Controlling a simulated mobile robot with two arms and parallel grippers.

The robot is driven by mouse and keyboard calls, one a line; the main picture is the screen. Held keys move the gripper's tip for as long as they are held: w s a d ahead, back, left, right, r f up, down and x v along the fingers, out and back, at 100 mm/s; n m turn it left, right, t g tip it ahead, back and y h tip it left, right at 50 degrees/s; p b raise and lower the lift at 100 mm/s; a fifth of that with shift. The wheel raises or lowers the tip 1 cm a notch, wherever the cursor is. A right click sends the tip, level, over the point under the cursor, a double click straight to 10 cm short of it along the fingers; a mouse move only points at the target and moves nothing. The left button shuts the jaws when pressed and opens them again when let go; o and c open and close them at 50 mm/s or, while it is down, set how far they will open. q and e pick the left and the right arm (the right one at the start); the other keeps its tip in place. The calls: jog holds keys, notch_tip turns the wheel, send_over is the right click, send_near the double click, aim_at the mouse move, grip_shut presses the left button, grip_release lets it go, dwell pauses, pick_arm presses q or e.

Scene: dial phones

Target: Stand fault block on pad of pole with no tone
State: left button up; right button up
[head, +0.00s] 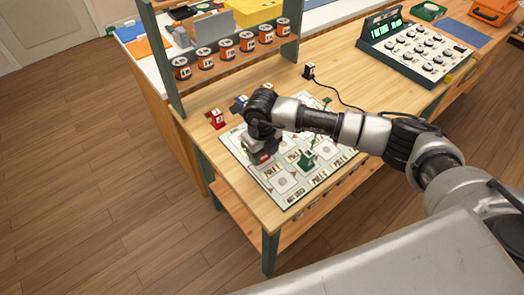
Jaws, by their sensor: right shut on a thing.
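My right gripper (262,150) reaches in from the right and points down over the left part of the printed board (281,183). It is shut on a small block with a red part (263,157) showing beneath the fingers. The gripper hides most of this block, and I cannot tell whether it touches the board. The board has several pale square pads with pole labels and lies on the wooden table. A green piece (307,159) stands on the board, right of the gripper. My left gripper is not in view.
A red piece (215,118) and a blue piece (238,104) stand at the board's far left. A black plug (308,71) has a cable running toward my arm. A console (415,46) with green displays and knobs stands behind. Several orange jars (226,50) line a shelf.

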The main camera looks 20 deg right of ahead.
jog(key=shift+f, duration=0.25)
jog(key=shift+f, duration=0.15)
jog(key=o, duration=0.9)
jog(key=shift+o, duration=0.2)
jog(key=shift+r, duration=0.25)
notch_tip(320, 180, up, 12)
jog(key=shift+f+b, duration=0.1)
jog(key=shift+b, duration=0.8)
